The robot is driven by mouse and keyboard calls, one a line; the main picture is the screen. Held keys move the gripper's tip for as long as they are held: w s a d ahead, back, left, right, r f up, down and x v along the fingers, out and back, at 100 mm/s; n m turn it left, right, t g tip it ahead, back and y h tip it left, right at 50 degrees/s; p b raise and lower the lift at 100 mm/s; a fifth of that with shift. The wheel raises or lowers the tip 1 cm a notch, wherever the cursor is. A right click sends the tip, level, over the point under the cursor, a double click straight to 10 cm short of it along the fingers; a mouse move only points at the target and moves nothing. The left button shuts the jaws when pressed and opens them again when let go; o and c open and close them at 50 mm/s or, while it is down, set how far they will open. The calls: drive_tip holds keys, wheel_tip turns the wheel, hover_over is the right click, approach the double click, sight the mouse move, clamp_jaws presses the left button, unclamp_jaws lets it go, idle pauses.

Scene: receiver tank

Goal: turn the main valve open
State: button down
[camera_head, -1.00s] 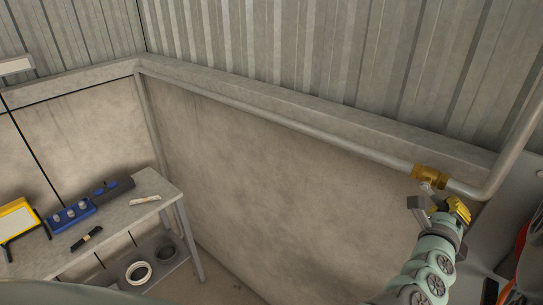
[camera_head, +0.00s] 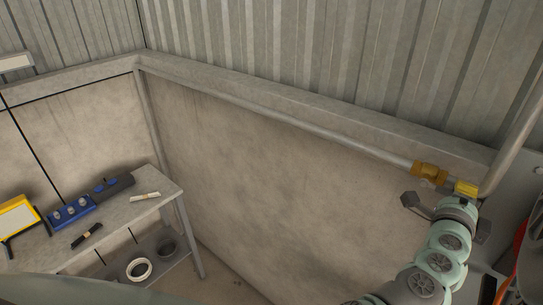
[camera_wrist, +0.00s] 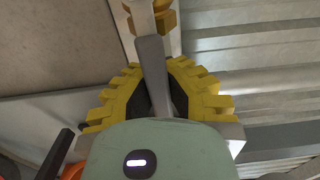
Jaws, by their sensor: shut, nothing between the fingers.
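The main valve's brass body (camera_head: 429,170) sits on the grey pipe along the right wall in the head view. Part of it also shows at the top of the wrist view (camera_wrist: 152,18). A grey lever (camera_wrist: 152,72) runs from it down the middle of the wrist view, overlapping the yellow fingers. My gripper (camera_head: 466,189) is just right of and below the brass body, close to the pipe. In the wrist view my gripper (camera_wrist: 155,66) is shut with nothing held. Whether its fingers touch the lever cannot be told. The lever is hardly visible in the head view.
The grey pipe (camera_head: 300,127) runs along the wall and bends upward just right of my gripper. A table (camera_head: 150,205) with several tools stands at the left. An orange-red item (camera_head: 521,235) is at the right edge. The wall left of the valve is clear.

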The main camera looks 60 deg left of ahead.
drive_tip(key=c, duration=1.7)
unclamp_jaws()
drive_tip(key=shift+r, duration=0.1)
drive_tip(key=o, duration=0.8)
